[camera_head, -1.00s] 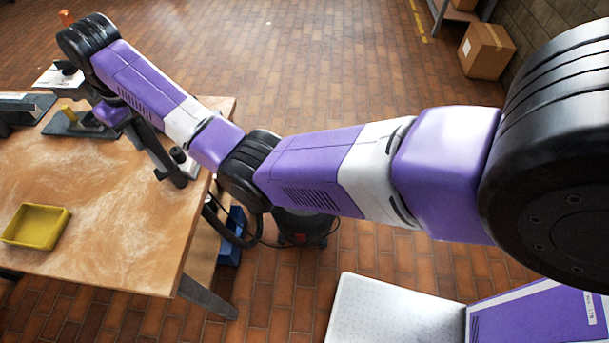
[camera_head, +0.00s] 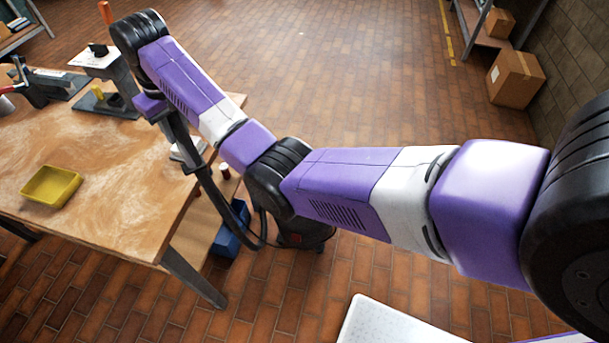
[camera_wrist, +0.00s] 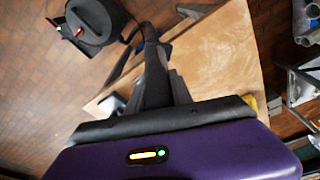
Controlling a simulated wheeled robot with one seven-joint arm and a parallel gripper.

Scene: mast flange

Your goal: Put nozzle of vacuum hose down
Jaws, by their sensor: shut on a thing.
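My gripper (camera_head: 163,118) is over the right part of the wooden workbench, shut on the dark nozzle of the vacuum hose (camera_head: 184,145). The nozzle is steep, with its hose end toward the bench's right edge. In the wrist view the nozzle (camera_wrist: 156,80) stands out in front of my gripper (camera_wrist: 168,98); the fingertips are hard to make out. The black hose (camera_head: 222,208) hangs past the bench edge to the vacuum (camera_head: 305,232) on the floor. The vacuum (camera_wrist: 93,18) is also at the top left of the wrist view. The nozzle's far end is partly hidden.
The workbench (camera_head: 110,170) holds a yellow tray (camera_head: 51,186) and dark stands (camera_head: 108,104) at the back left. A blue bin (camera_head: 231,235) is beside the bench's right side. A cardboard box (camera_head: 515,78) is at the upper right. The bench's middle is bare.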

